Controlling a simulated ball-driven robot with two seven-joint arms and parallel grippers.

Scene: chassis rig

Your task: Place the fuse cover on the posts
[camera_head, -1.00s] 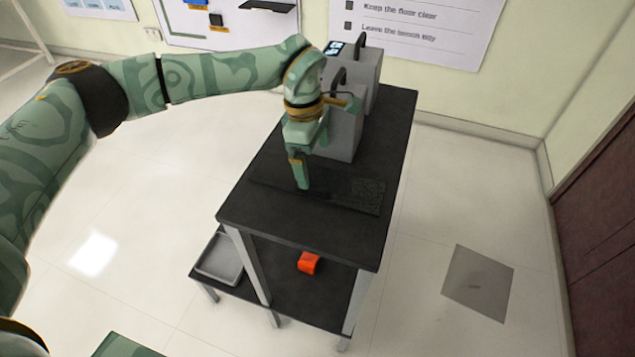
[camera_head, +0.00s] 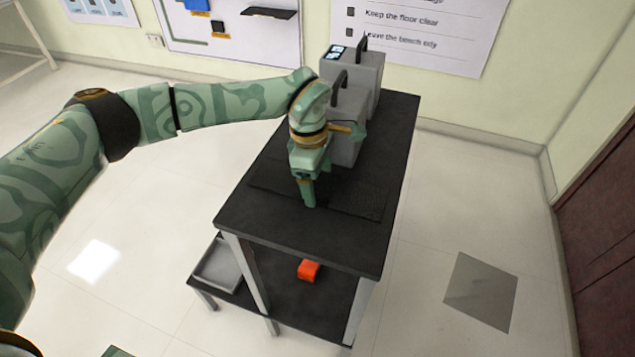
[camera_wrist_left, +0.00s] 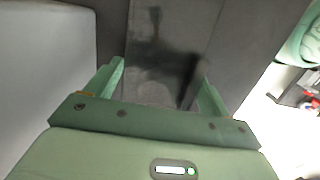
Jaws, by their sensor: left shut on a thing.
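My left gripper (camera_head: 307,203) is over the dark mat (camera_head: 362,201) on the bench top, fingers pointing down. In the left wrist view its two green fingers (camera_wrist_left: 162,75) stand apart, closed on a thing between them. That thing is very hard to make out: only a faint greyish, seemingly see-through patch shows, which I take for the fuse cover (camera_wrist_left: 155,92). I cannot pick out the posts in either view. A dark shadow lies on the surface beyond the fingers. I cannot tell the gap to the mat. My right gripper is not in view.
Two grey boxes with black handles, a nearer one (camera_head: 346,128) and a farther one (camera_head: 364,72), stand behind the gripper on the black bench (camera_head: 290,236). The lower shelf holds a grey tray (camera_head: 218,264) and an orange part (camera_head: 308,270). The bench's front is clear.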

